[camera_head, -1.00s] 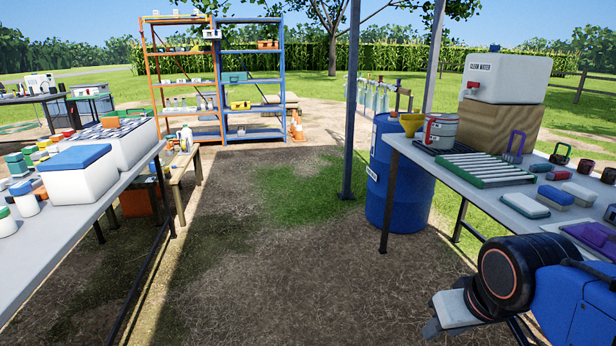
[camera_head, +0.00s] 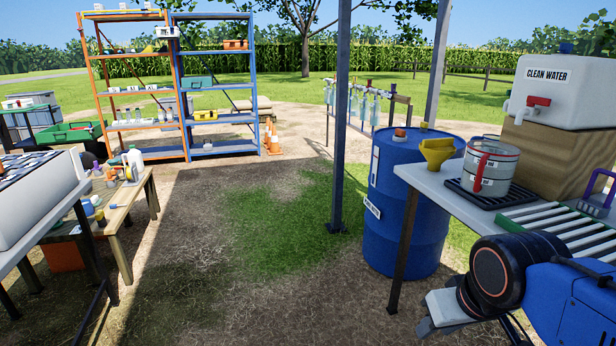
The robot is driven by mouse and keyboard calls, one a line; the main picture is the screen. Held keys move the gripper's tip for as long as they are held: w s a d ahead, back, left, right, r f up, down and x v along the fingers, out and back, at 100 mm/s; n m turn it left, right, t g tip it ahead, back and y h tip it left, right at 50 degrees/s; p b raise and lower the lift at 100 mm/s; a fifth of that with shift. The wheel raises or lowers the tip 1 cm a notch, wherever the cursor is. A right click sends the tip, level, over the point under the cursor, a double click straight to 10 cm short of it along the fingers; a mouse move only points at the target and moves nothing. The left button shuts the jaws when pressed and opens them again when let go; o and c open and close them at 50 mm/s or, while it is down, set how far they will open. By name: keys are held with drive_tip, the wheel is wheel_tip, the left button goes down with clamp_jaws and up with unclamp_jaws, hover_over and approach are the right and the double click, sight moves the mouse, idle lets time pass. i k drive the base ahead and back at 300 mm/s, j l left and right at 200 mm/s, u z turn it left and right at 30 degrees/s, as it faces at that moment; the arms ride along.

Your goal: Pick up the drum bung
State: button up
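A blue drum (camera_head: 408,222) stands upright on the ground beside the right table. On its top lies a small orange-red piece (camera_head: 400,133), which looks like the drum bung, though it is too small to be sure. A smaller pale piece (camera_head: 424,126) sits farther back on the lid. My gripper (camera_head: 428,322) is low at the right, in front of the right table and well apart from the drum. Its fingertips point left; whether they are open or shut does not show clearly.
The right table holds a yellow funnel (camera_head: 436,152), a metal pail (camera_head: 489,168) and a clean-water tank (camera_head: 566,92). A dark post (camera_head: 341,120) stands left of the drum. Bare ground (camera_head: 240,290) is free in the middle; a wooden bench (camera_head: 137,212) stands left.

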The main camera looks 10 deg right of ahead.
sight(399, 133)
drive_tip(key=i+j+z, duration=0.1)
drive_tip(key=i+z, duration=0.15)
drive_tip(key=i, duration=0.2)
drive_tip(key=i+j+z, duration=0.25)
drive_tip(key=i, duration=0.15)
drive_tip(key=i+j+z, duration=0.2)
drive_tip(key=i, duration=0.2)
